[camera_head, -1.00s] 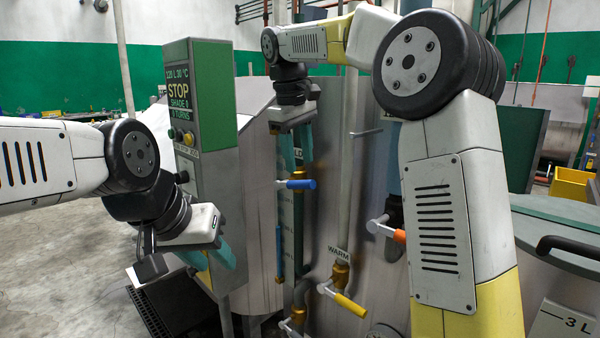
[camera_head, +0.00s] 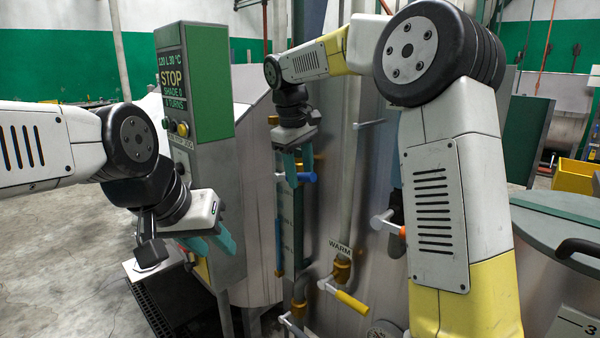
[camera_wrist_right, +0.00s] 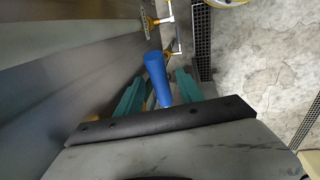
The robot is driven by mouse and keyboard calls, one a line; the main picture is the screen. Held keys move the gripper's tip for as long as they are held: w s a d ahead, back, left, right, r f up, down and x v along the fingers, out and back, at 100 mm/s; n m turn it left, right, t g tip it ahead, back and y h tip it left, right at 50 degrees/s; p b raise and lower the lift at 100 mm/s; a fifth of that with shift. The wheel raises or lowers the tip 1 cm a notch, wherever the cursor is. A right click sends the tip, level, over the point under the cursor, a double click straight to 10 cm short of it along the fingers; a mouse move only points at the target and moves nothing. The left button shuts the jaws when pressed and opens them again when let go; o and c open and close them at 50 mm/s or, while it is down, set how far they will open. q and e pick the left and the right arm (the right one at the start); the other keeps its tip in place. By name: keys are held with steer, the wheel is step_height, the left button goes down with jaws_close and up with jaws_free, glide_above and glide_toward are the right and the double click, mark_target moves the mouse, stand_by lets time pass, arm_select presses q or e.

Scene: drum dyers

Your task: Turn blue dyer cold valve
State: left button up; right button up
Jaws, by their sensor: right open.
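The blue valve handle (camera_head: 305,177) sticks out from a pipe on the steel dyer (camera_head: 335,215) in the head view. My right gripper (camera_head: 299,172) points down at it, its teal fingers apart and at the handle's height. In the right wrist view the blue handle (camera_wrist_right: 156,75) shows between the two open fingers (camera_wrist_right: 158,92); I cannot tell whether they touch it. My left gripper (camera_head: 210,243) hangs in front of the control box at the left, away from the valves; its teal fingers look apart.
A green control box (camera_head: 195,85) with a STOP sign stands at the left. A yellow handle (camera_head: 351,301) sits below the WARM label, and an orange-tipped handle (camera_head: 402,231) is partly behind my right arm. A lidded drum (camera_head: 555,235) is at the right. Floor is free at the left.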

jaws_close()
stand_by(1.4)
